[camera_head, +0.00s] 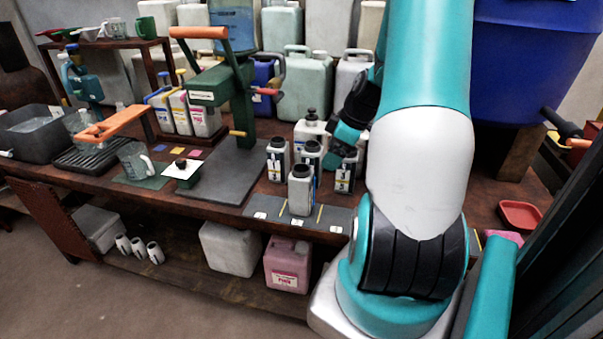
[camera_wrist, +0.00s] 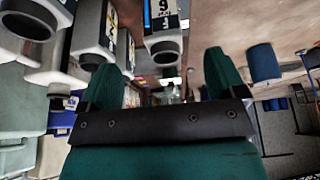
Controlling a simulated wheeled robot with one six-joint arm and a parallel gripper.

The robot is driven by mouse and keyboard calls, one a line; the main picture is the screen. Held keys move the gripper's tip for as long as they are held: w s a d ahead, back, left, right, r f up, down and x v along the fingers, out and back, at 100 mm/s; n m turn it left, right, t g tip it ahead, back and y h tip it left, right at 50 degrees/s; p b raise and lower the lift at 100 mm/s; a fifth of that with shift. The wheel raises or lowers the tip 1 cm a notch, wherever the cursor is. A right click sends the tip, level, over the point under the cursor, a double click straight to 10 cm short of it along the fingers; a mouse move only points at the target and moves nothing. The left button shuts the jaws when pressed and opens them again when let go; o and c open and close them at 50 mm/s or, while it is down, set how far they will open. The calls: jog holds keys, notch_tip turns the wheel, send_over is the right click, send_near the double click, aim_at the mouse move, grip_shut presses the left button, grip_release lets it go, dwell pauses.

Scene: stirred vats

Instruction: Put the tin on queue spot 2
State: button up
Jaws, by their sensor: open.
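A pale tin with a dark cap (camera_head: 301,190) stands upright on the grey queue mat (camera_head: 254,199), in the middle section between two yellow lines. Spot numbers are too small to read. Similar tins stand close behind it: one at left (camera_head: 277,162), one in the middle (camera_head: 311,158) and one at right (camera_head: 344,176). My gripper (camera_head: 338,155) is behind and right of the front tin, close to the right tin. In the wrist view my gripper (camera_wrist: 160,85) has its green fingers apart with nothing clasped. A tin with a numbered label (camera_wrist: 164,42) shows beyond the gap.
A green press (camera_head: 243,100) stands left of the tins on a dark plate. A larger pale canister (camera_head: 311,131) is close behind the tins. A blue vat (camera_head: 530,60) and a red tray (camera_head: 519,214) are at right. Bare bench lies between my arm and the tray.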

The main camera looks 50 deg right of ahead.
jog(key=w+a+r+n+g+y, duration=0.1)
jog(key=w+a+r, duration=0.15)
jog(key=a, duration=0.65)
jog(key=w+a+r, duration=0.1)
jog(key=a+r, duration=0.3)
jog(key=a, duration=0.5)
jog(key=w+a+r+n+g+y, duration=0.1)
jog(key=w+a+r, duration=0.15)
jog(key=a, duration=0.65)
jog(key=s+a+r+g, duration=0.1)
jog(key=s+a+r, duration=0.1)
jog(key=s+a, duration=0.5)
jog(key=s+a+r+g, duration=0.1)
jog(key=s+a+r, duration=0.1)
jog(key=s+a, duration=0.5)
jog(key=shift+a+r+n, duration=0.3)
jog(key=shift+a, duration=0.65)
jog(key=shift+s, duration=0.1)
jog(key=shift+r+p, duration=0.95)
